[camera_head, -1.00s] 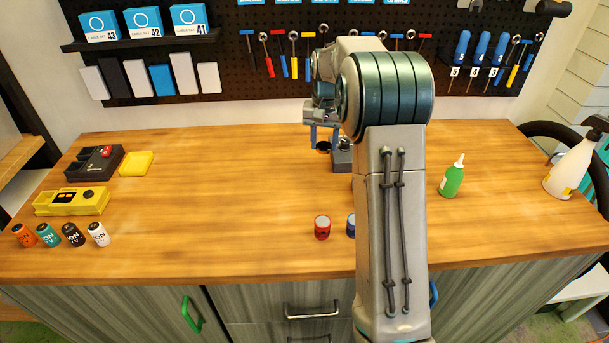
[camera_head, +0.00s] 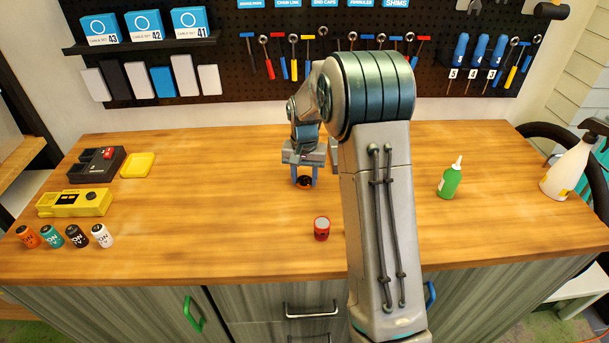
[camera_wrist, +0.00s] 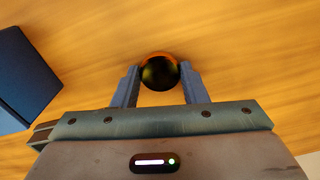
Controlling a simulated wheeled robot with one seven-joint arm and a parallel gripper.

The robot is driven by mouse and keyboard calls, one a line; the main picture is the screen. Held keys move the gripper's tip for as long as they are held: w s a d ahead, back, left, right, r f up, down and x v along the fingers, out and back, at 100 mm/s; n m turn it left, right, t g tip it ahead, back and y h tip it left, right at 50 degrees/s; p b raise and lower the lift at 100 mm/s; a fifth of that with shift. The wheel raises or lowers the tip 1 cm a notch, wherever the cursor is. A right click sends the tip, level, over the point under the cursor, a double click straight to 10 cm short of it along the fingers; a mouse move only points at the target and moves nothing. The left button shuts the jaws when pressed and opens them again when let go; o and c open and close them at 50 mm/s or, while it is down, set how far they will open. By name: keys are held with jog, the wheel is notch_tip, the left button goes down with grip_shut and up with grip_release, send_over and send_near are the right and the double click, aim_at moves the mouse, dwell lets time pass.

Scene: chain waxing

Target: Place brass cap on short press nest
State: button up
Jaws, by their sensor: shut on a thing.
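My gripper (camera_head: 303,172) is shut on a small round cap (camera_head: 305,183), dark with an orange-brass rim. In the wrist view the cap (camera_wrist: 160,73) sits between the two blue-grey fingertips (camera_wrist: 160,88), with wood behind it. A grey block (camera_head: 335,153), possibly a press nest, stands just right of my gripper and is mostly hidden by my arm. In the wrist view a dark blue box-like thing (camera_wrist: 22,80) shows at the left edge, apart from the fingers. I cannot tell the short nest from any other.
A red can (camera_head: 321,228) stands near the front of the wooden bench (camera_head: 220,190). A green bottle (camera_head: 450,180) and a white spray bottle (camera_head: 568,168) are at right. A yellow fixture (camera_head: 73,202), dark tray (camera_head: 97,163) and several small cans are at left. Centre-left is clear.

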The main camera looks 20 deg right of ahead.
jog(key=shift+f, duration=0.1)
jog(key=o, duration=1)
jog(key=shift+o, duration=0.2)
